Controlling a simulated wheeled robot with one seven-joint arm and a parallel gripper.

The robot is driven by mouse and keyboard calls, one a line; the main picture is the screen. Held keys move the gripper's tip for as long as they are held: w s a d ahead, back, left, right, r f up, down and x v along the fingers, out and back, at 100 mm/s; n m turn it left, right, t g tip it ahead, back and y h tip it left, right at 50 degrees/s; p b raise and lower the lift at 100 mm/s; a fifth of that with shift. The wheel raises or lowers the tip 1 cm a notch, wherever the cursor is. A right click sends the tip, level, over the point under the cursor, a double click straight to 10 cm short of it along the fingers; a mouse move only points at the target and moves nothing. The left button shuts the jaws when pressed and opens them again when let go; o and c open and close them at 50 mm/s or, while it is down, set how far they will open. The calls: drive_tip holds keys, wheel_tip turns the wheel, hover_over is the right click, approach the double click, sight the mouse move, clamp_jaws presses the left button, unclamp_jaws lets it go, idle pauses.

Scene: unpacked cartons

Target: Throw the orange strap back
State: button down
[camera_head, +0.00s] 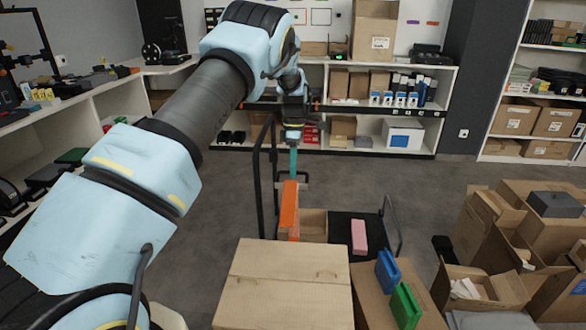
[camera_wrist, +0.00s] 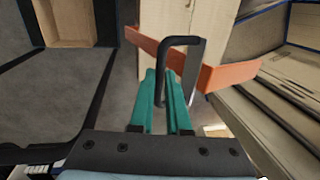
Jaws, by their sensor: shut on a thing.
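The orange strap (camera_head: 289,208) stands up at the far edge of the tall closed carton (camera_head: 283,285) in the head view. In the wrist view the orange strap (camera_wrist: 226,74) runs slantwise just beyond my fingertips, in front of a carton side. My gripper (camera_head: 293,165), with teal fingers, hangs just above the strap. In the wrist view my gripper (camera_wrist: 163,85) is shut on a black bent bar (camera_wrist: 181,41), shaped like a hook. The bar crosses in front of the strap; whether it touches the strap I cannot tell.
A black trolley (camera_head: 342,228) with upright handles stands behind the carton and carries a pink block (camera_head: 358,237). Open cartons (camera_head: 480,288) crowd the far right. Grey floor is free between.

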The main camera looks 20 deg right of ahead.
drive_tip(key=shift+s+a+f, duration=0.1)
drive_tip(key=shift+a+f, duration=0.1)
drive_tip(key=shift+f, duration=0.3)
drive_tip(key=c, duration=1.2)
unclamp_jaws()
drive_tip(key=shift+c, duration=0.2)
drive_tip(key=o, duration=0.4)
drive_tip(key=shift+d+r, duration=0.1)
drive_tip(key=shift+r, duration=0.05)
drive_tip(key=shift+c, duration=0.2)
wheel_tip(320, 180, up, 11)
drive_tip(key=w+d+b, duration=0.1)
drive_tip(key=w+b, duration=0.1)
